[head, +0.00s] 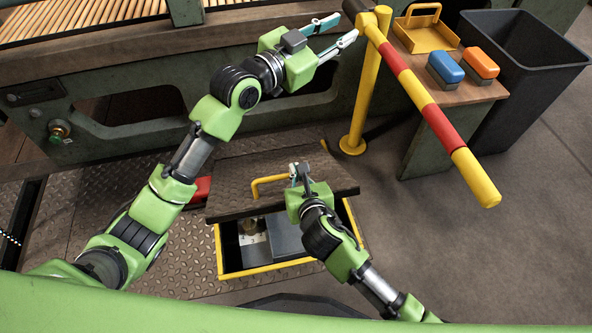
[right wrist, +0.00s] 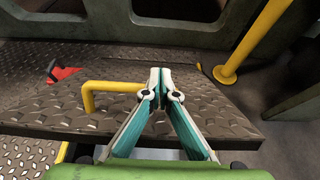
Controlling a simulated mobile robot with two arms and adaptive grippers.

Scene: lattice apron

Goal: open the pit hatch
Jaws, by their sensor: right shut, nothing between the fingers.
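The pit hatch (head: 235,172) is a dark tread-plate lid with a yellow bar handle (head: 268,183). The pit's yellow rim (head: 270,270) and part of its inside show in front of the lid's near edge, so the hatch stands partly open. The lid (right wrist: 215,105) and its handle (right wrist: 110,86) also show in the right wrist view. My right gripper (head: 299,170) is shut and empty at the handle's right end; I cannot tell whether it touches it.
A red-and-yellow barrier arm (head: 425,105) on a yellow post (head: 365,100) reaches over the floor at right. A bench (head: 450,98) holds a yellow tray (head: 425,35), a blue block (head: 445,68) and an orange block (head: 480,63). A dark bin (head: 520,70) stands beyond. Right floor is clear.

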